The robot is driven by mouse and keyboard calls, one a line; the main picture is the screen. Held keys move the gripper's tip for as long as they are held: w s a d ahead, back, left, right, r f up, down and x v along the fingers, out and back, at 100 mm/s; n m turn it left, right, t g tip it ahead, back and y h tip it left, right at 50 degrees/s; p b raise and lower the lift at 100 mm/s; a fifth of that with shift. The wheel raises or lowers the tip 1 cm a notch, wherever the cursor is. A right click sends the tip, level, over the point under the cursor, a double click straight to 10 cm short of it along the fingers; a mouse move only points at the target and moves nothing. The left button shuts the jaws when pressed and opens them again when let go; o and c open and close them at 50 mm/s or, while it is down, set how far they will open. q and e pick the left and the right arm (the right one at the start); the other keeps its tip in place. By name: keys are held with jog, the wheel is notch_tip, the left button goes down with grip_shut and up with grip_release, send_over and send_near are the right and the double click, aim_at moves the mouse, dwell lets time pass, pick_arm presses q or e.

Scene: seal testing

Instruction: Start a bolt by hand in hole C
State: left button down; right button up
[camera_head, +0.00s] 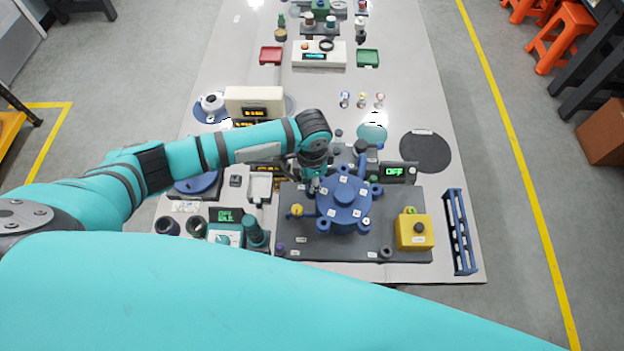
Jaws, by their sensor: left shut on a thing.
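A round blue flange (345,197) with several lugs around its rim and a raised centre knob sits on a dark grey base plate (398,192). Small white labels lie on it; their letters are too small to read, so I cannot tell which lug is hole C. My left gripper (313,186) points down at the upper left edge of the flange. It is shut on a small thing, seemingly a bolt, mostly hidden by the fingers. I cannot tell whether it touches a hole. My right gripper is not in view.
A yellow box with a button (414,232) stands right of the flange, and a blue rack (459,231) at the table's right edge. A small yellow knob (296,211) is just left of the flange. A black display reading OFF (397,172) stands behind. My teal arm covers the foreground.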

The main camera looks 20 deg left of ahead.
pick_arm(q)
jog(key=shift+s+f+m, duration=0.2)
jog(key=shift+m, duration=0.3)
jog(key=c, duration=1.7)
grip_release()
jog(key=shift+m, duration=0.5)
jog(key=o, duration=0.6)
jog(key=shift+w, duration=0.15)
jog(key=shift+c, duration=0.2)
jog(key=shift+r, duration=0.1)
notch_tip(320, 180, up, 9)
